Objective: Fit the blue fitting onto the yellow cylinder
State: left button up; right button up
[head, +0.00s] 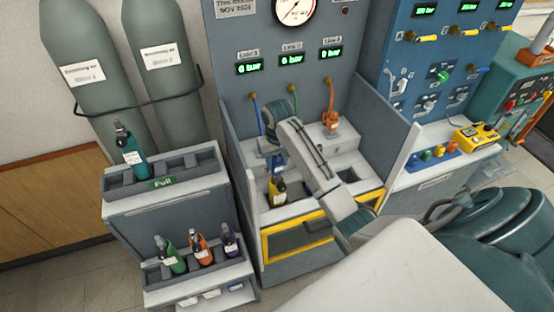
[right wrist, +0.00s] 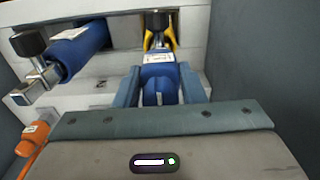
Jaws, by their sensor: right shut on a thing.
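The yellow cylinder (head: 278,190) stands in a bay of the test bench, with its dark valve top upward. In the right wrist view, its black knob (right wrist: 157,20) and yellow shoulders show straight ahead of my fingers. My right gripper (right wrist: 160,92) is shut on the blue fitting (right wrist: 160,76), with one finger on each side. The fitting lines up with the cylinder's valve and overlaps its near side in this view. I cannot tell whether they touch or are joined. In the head view my right arm partly hides this spot. My left gripper is not in view.
An orange fitting (head: 331,121) sits on the bench. Bench side walls (head: 375,120) enclose the space. A rack (head: 165,205) with several bottles stands left.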

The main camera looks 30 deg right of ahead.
jog(key=shift+f, duration=0.7)
jog(key=o, duration=1.3)
jog(key=shift+o, duration=0.2)
